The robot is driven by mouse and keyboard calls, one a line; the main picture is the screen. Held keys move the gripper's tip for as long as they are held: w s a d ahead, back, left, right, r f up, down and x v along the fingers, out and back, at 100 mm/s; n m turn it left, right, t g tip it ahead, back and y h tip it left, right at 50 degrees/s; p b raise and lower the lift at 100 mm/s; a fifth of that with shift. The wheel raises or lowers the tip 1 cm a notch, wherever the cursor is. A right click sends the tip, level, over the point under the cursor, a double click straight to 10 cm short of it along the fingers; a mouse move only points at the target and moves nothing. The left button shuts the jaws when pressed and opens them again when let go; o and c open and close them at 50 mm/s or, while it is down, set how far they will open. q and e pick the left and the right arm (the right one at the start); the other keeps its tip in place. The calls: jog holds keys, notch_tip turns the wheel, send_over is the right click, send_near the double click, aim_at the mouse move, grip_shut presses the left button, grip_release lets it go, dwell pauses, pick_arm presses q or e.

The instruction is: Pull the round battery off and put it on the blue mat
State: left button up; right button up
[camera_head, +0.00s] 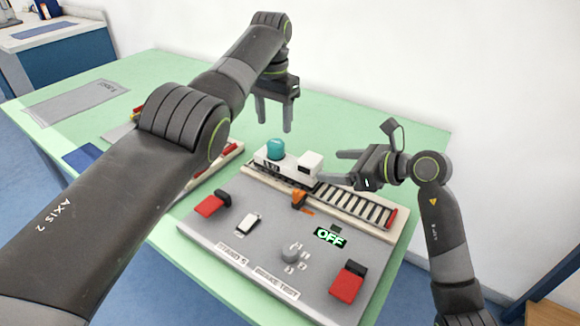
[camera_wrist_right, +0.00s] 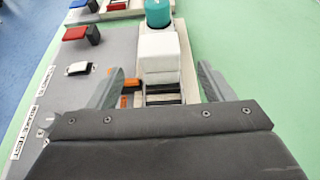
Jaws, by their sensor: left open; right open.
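The round battery is a teal cylinder (camera_head: 275,147) standing on the left end of a small white locomotive (camera_head: 309,164) on the track. In the right wrist view the battery (camera_wrist_right: 158,12) shows at the top edge, beyond the white cab (camera_wrist_right: 159,50). A blue mat (camera_head: 82,157) lies at the table's left, partly hidden by my left arm. My left gripper (camera_head: 274,115) is open and empty, above and behind the battery, pointing down. My right gripper (camera_head: 343,168) is open at the right of the locomotive; its fingers show on both sides of the track in the wrist view.
A grey test panel (camera_head: 240,270) carries the track, red-and-black switches (camera_head: 347,282), a knob (camera_head: 292,252) and an OFF display (camera_head: 330,237). An orange piece (camera_head: 302,200) sits beside the track. A grey mat (camera_head: 78,102) lies far left. The green table (camera_head: 330,110) behind the panel is clear.

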aim_at(303, 164)
pick_arm(q)
jog(key=shift+d, duration=0.1)
pick_arm(e)
jog(key=x, duration=0.9)
jog(key=shift+w+a+f, duration=0.15)
jog(key=shift+w+a, duration=0.05)
jog(key=shift+a, duration=0.05)
